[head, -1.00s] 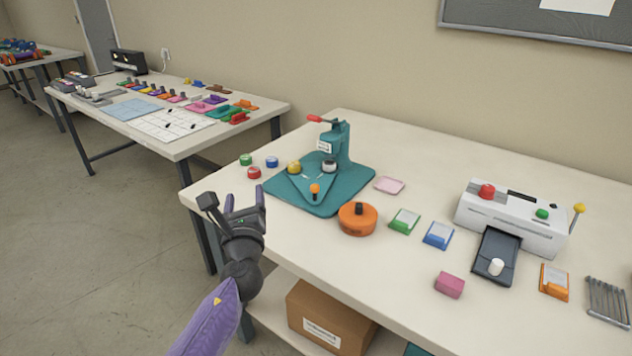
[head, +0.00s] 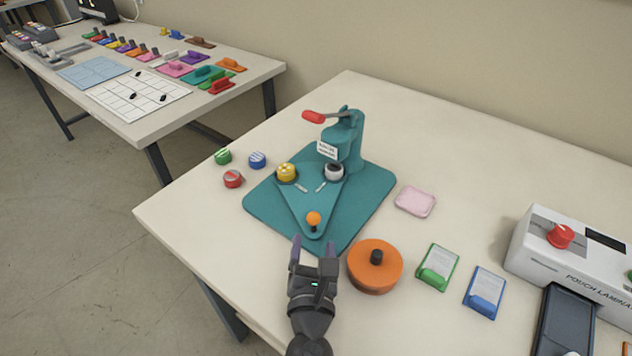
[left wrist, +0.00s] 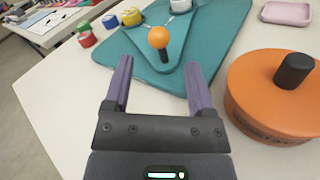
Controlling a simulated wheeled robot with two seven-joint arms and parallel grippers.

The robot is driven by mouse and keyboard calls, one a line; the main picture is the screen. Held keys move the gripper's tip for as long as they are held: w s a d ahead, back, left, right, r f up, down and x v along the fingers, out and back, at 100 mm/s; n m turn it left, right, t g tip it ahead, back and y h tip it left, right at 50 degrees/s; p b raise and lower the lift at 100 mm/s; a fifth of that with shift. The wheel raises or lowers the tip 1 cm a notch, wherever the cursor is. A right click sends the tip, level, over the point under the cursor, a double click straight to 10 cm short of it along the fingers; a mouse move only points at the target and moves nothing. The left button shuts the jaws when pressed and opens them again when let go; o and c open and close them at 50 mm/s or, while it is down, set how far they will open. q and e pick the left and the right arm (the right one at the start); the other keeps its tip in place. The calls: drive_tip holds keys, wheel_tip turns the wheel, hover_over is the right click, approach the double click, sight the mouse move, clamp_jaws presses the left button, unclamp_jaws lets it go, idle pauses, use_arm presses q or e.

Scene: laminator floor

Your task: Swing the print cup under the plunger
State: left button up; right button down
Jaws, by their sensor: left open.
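The teal badge press (head: 352,140) stands at the back of its teal base plate (head: 375,195), with a red-tipped lever (head: 313,117) reaching left. A triangular teal swing plate (head: 312,200) on the base carries a yellow cup (head: 286,172) at its left corner and a white-topped dark cup (head: 334,172) at its right corner, by the press column. An orange ball knob (head: 313,219) stands at its front corner. My left gripper (head: 314,245) is open and empty, just in front of the knob. In the left wrist view the knob (left wrist: 158,37) shows beyond and between the fingers. My right gripper is out of view.
A round orange tool (head: 375,265) with a dark knob stands close right of my left gripper. Green, blue and red small rolls (head: 233,179) lie left of the base. A pink tray (head: 415,201), two card holders (head: 438,267) and a laminator (head: 570,250) are to the right.

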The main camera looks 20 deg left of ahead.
sight(314, 222)
use_arm(q)
drive_tip(key=b+x, duration=0.1)
drive_tip(key=x, duration=0.6)
drive_tip(key=shift+w+a+b, duration=0.1)
drive_tip(key=shift+w+b, duration=0.2)
drive_tip(key=shift+w+a, duration=0.2)
drive_tip(key=shift+w, duration=0.45)
drive_tip(key=shift+r, duration=0.1)
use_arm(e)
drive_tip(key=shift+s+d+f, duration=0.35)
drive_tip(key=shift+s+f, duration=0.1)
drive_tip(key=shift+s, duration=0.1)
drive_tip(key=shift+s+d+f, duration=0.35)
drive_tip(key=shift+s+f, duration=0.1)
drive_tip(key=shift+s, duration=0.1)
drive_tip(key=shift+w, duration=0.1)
use_arm(q)
drive_tip(key=shift+c, duration=0.8)
clamp_jaws()
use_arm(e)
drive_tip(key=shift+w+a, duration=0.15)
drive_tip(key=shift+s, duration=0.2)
